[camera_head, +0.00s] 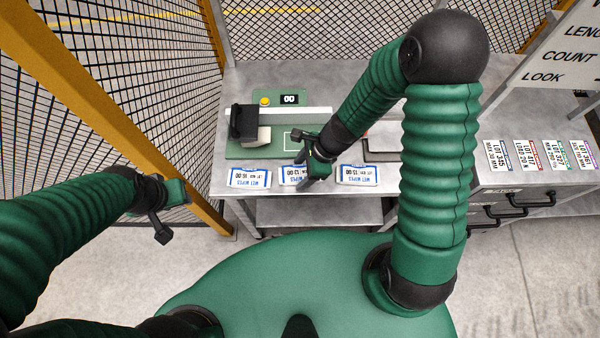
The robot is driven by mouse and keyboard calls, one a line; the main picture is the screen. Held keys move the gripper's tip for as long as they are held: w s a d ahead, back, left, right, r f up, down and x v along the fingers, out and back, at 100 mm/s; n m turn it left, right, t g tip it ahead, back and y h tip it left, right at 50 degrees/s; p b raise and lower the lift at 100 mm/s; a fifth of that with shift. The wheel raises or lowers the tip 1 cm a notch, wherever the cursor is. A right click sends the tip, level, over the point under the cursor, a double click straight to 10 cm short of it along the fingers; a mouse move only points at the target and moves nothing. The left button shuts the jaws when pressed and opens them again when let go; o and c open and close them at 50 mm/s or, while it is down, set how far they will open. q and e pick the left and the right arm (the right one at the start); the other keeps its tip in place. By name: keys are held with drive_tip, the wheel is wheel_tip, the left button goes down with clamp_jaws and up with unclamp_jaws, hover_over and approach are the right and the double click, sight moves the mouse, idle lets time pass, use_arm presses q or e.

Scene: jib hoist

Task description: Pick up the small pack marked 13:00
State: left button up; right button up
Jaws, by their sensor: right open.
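Three small white packs with blue edges lie in a row along the front edge of the grey table, their print upside down to me. The middle pack (287,176) is partly covered by my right gripper, and its print looks like 13:00. The left pack (249,178) seems to read 16:00 and the right pack (357,175) 15:00. My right gripper (306,154) is open, over the middle pack; whether it touches the pack cannot be told. My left gripper (171,213) hangs open and empty left of the table, away from the packs.
A green device (277,110) with a yellow button, a small display and a black block stands behind the packs. Label cards (526,155) lie on the drawer cabinet at right. A mesh fence with a yellow post (150,120) bounds the left side.

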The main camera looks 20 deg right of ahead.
drive_tip(key=shift+f, duration=0.15)
drive_tip(key=shift+d, duration=0.1)
drive_tip(key=shift+d, duration=0.15)
drive_tip(key=c, duration=1.2)
drive_tip(key=shift+o, duration=0.2)
